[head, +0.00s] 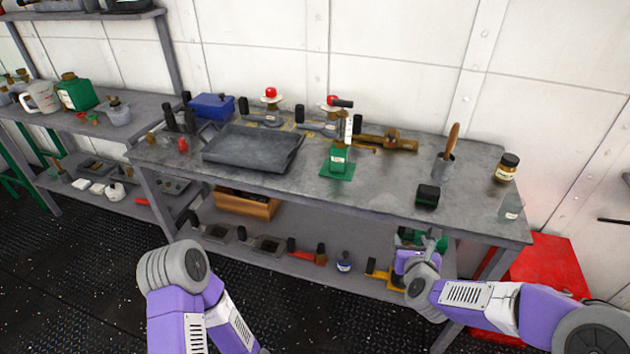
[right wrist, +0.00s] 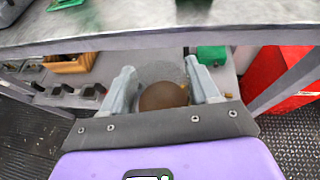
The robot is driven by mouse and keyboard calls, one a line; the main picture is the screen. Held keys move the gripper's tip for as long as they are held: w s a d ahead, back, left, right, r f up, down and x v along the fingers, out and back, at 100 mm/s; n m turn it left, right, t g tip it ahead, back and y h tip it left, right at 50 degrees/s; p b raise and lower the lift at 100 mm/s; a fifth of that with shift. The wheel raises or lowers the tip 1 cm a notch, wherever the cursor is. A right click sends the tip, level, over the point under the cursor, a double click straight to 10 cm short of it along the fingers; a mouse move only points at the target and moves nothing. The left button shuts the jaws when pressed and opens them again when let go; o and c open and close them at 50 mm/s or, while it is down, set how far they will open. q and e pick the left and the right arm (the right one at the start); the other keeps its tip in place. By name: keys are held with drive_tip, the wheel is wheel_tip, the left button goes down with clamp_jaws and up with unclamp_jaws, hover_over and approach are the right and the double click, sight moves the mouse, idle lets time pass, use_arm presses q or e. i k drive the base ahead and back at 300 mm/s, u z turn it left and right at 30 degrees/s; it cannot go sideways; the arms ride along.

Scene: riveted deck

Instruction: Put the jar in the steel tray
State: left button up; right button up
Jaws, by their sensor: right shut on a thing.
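The steel tray (head: 250,148) is dark grey, shallow and empty, lying on the left half of the workbench top. My right gripper (head: 430,243) is in front of the bench's front edge, at the right, well away from the tray. In the right wrist view, its fingers (right wrist: 160,92) are shut on the jar (right wrist: 163,97), which shows a round brown top and a clear, glassy part behind it. In the head view the held jar is hidden or too small to make out. My left arm shows at the lower left, but its gripper is out of view.
The lower shelf holds several tools. A red cabinet (head: 550,270) stands at right.

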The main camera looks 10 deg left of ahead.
sight(261, 151)
drive_tip(key=z, duration=1.6)
drive_tip(key=k, duration=0.9)
drive_tip(key=u, duration=1.8)
drive_tip(key=i, duration=0.4)
drive_tip(key=u, duration=0.05)
